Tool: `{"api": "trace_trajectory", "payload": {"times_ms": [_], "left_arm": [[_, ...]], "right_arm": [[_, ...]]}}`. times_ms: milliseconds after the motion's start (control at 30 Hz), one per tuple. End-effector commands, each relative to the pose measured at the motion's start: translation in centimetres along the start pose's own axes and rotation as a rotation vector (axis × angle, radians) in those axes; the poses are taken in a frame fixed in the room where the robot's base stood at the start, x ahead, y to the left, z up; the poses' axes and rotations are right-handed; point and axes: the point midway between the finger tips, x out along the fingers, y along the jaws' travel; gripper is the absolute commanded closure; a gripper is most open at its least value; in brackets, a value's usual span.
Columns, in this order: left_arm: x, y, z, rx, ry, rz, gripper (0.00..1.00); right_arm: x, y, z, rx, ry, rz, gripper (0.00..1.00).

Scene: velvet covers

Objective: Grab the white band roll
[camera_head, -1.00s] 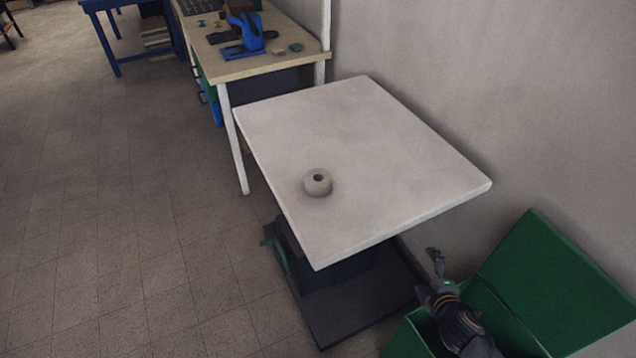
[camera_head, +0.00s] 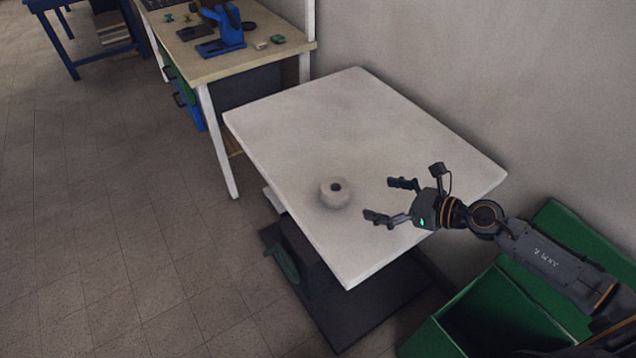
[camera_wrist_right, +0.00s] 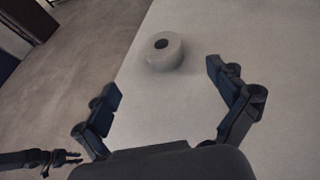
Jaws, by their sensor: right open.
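The white band roll (camera_head: 334,193) stands on its flat end on the white table (camera_head: 300,120), near the table's left front edge, with its dark hole facing up. My right gripper (camera_head: 384,200) is open and empty over the table, to the right of the roll and apart from it, with its fingers pointing toward it. In the right wrist view the roll (camera_wrist_right: 165,52) is beyond the two spread fingertips (camera_wrist_right: 162,80). In the right wrist view my left gripper (camera_wrist_right: 68,158) shows small at the lower left; its opening is too small to judge.
A green open box (camera_head: 490,310) stands on the floor at the lower right, below my right arm. A workbench (camera_head: 230,65) with a blue tool (camera_head: 224,35) stands behind the table. A wall (camera_head: 450,70) borders the table's right side. Most of the tabletop is bare.

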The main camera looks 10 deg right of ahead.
Motion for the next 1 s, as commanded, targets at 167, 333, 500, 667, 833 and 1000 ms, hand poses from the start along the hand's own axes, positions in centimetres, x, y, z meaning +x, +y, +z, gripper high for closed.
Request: {"api": "trace_trajectory", "payload": {"times_ms": [167, 333, 500, 667, 833, 1000], "left_arm": [[-0.8, 0.0, 0.1, 0.001, -0.002, 0.001, 0.76], [-1.7, 1.1, 0.9, 0.001, -0.014, 0.014, 0.76], [-1.9, 2.0, 1.3, 0.002, -0.022, 0.024, 0.76], [-1.9, 1.3, 0.9, 0.003, -0.016, 0.017, 0.76], [-2.2, 0.7, 0.2, 0.001, -0.008, 0.010, 0.76], [-2.5, 0.7, 0.2, 0.000, -0.006, 0.009, 0.76]], "right_arm": [[1.9, -0.1, 0.1, -0.032, 0.014, 0.008, 0.04], [5.4, 0.0, 0.1, -0.027, 0.012, 0.008, 0.04], [7.8, 0.0, -0.2, -0.027, 0.014, 0.007, 0.04], [8.7, 0.0, -0.3, -0.027, 0.015, 0.008, 0.04], [10.7, -0.2, -0.7, -0.023, 0.013, 0.008, 0.04], [12.9, -0.3, -0.8, -0.024, 0.013, 0.008, 0.04]]}}
